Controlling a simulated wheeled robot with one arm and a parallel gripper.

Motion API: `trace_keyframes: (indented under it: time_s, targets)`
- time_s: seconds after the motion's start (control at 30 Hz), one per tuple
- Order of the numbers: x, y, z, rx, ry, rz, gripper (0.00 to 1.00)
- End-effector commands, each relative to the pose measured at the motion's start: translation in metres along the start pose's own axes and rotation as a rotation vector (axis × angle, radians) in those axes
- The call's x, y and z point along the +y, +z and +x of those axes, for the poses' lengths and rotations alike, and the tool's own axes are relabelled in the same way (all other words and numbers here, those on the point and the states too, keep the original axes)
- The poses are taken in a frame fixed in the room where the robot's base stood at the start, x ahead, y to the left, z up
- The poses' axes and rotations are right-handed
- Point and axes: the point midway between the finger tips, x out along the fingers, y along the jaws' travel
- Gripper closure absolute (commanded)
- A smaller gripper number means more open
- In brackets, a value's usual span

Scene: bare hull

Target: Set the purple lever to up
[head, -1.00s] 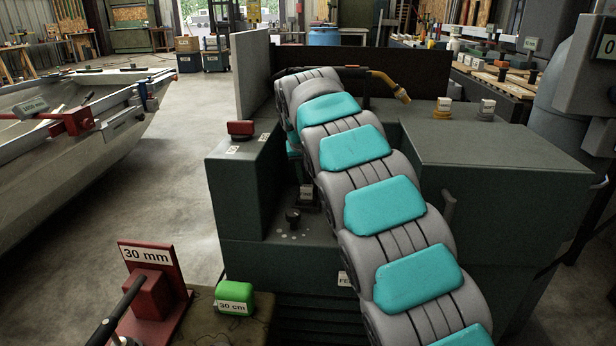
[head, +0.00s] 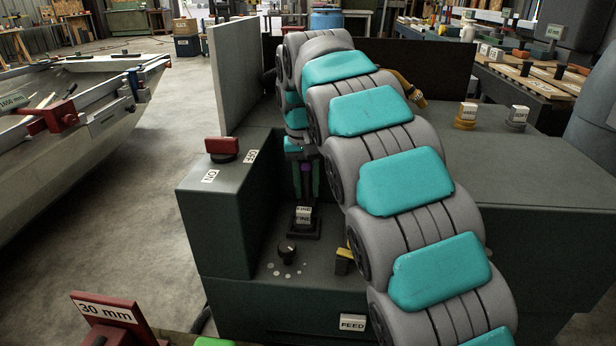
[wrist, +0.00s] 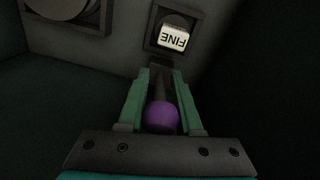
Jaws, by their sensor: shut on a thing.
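The purple lever's round knob (wrist: 161,116) sits between the two green fingers of my gripper (wrist: 161,104) in the wrist view. The fingers are shut on it, and a dark stem runs from the knob toward the panel. In the head view a small purple patch of the lever (head: 307,167) shows between the fingers of my gripper (head: 305,182), just above a small plate. A white label reading FINE (wrist: 174,38) is at the lever's base in the wrist view. My arm hides part of the machine behind it.
A black knob (head: 287,250) stands in front of the lever. A red knob (head: 222,147) is on the raised block at left. A FEED label (head: 352,322) is on the front face. A grey upright panel (head: 235,75) stands behind the block.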

Motion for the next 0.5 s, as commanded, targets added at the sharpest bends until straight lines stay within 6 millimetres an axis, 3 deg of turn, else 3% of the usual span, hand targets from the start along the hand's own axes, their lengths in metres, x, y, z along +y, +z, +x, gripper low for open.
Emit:
trace_keyframes:
  time_s: [0.3, 0.33, 0.5]
  targets:
    - [-0.0005, 0.0022, 0.0008, -0.008, -0.001, -0.001, 1.00]
    - [-0.0005, 0.0022, 0.0008, -0.008, -0.001, -0.001, 0.64]
    - [-0.0005, 0.0020, 0.0007, -0.007, -0.001, -0.001, 0.45]
